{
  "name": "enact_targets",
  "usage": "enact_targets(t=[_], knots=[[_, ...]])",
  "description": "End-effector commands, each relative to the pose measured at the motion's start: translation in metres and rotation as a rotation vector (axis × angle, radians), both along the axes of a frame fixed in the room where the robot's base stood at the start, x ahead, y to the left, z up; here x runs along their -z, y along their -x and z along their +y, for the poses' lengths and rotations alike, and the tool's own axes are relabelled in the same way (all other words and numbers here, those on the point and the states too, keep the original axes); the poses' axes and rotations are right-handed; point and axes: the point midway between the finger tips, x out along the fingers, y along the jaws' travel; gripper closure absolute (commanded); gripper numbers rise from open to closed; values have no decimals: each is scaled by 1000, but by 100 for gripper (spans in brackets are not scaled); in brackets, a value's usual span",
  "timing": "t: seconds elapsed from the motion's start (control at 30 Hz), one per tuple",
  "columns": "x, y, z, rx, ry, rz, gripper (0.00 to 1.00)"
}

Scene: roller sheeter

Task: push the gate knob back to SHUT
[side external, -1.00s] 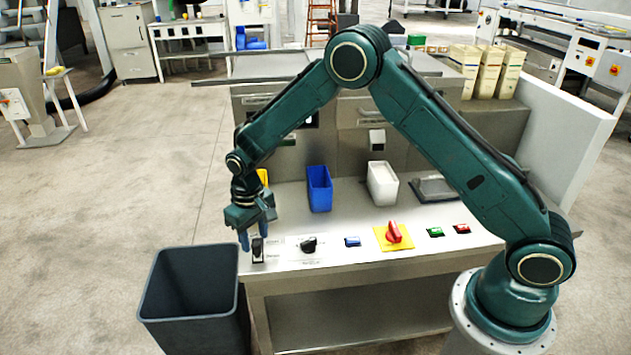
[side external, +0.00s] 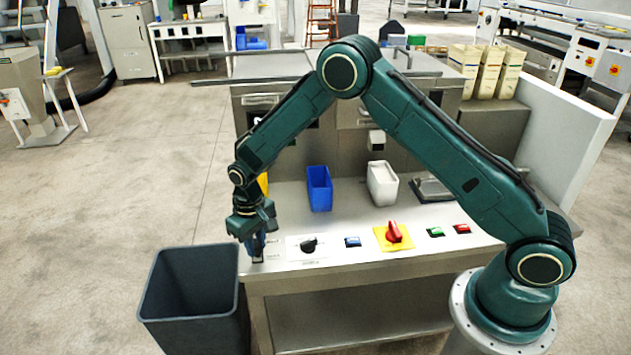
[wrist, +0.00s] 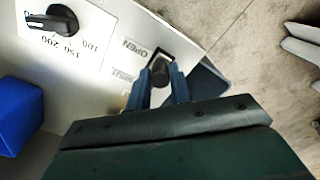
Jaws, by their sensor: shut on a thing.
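The gate knob (wrist: 160,75) is a small dark knob in a black slot at the end of the panel. The words OPEN and SHUT are printed beside the slot. In the wrist view my gripper (wrist: 161,70) has its two blue fingers on either side of the knob, shut on it. In the side view my gripper (side external: 257,244) points down at the panel's front left corner, and its fingers hide most of the knob.
A black dial (side external: 309,245), a blue button (side external: 352,242) and a red switch (side external: 394,233) sit right of the knob. A blue bin (side external: 319,190) and a white bin (side external: 382,184) stand behind. A dark open waste bin (side external: 190,318) stands at the left.

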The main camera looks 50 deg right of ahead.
Motion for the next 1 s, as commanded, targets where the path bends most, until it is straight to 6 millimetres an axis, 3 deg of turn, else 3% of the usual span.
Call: enact_targets(t=[0.5, 0.87, 0.9, 1.0], knots=[[0, -35, -35, 3, 0, -1, 100], [-1, -41, -41, 6, 2, -7, 100], [-1, -41, -41, 7, 3, -8, 75], [-1, -40, -41, 6, 2, -6, 57]])
